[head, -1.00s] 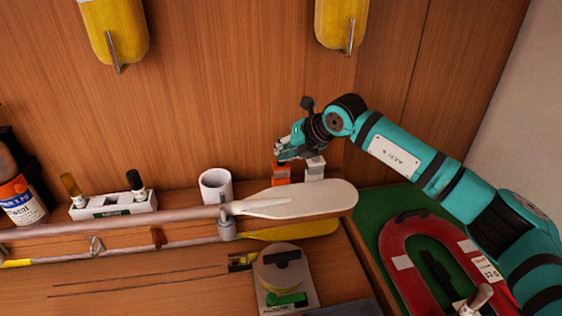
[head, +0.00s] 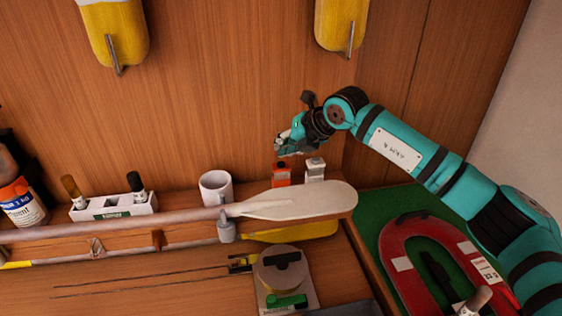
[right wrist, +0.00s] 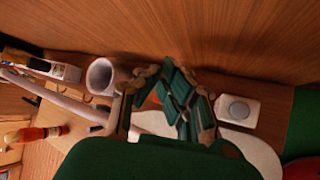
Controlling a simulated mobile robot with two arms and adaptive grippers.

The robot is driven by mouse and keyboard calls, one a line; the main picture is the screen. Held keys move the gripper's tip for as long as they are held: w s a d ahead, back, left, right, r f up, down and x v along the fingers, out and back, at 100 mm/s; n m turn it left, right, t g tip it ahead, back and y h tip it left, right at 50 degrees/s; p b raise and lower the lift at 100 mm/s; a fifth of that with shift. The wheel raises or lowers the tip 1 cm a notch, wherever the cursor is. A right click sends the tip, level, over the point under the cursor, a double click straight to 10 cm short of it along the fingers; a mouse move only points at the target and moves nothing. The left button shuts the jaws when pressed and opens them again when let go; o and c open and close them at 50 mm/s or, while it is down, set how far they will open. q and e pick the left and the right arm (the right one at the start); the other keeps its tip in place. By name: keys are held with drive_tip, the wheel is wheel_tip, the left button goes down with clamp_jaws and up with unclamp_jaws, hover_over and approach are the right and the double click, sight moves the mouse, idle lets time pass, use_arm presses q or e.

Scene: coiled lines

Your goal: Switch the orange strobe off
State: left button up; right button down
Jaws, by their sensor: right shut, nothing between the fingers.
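The orange strobe (head: 282,174) is a small orange block standing on the ledge against the wood wall, just left of a similar white unit (head: 315,170). A dark patch shows on its upper part; I cannot tell the switch's state. My right gripper (head: 283,148) is shut and empty, just above the orange strobe, with a small gap visible. My left gripper is in neither view.
A white mug (head: 215,188) stands left of the strobe. A pale paddle (head: 300,201) lies along the ledge in front. A holder with two bottles (head: 112,207) is further left. A red horseshoe-shaped ring (head: 405,262) lies on green at right.

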wheel_tip(320, 180, up, 5)
drive_tip(key=shift+r+p, duration=0.15)
drive_tip(key=shift+p, duration=0.75)
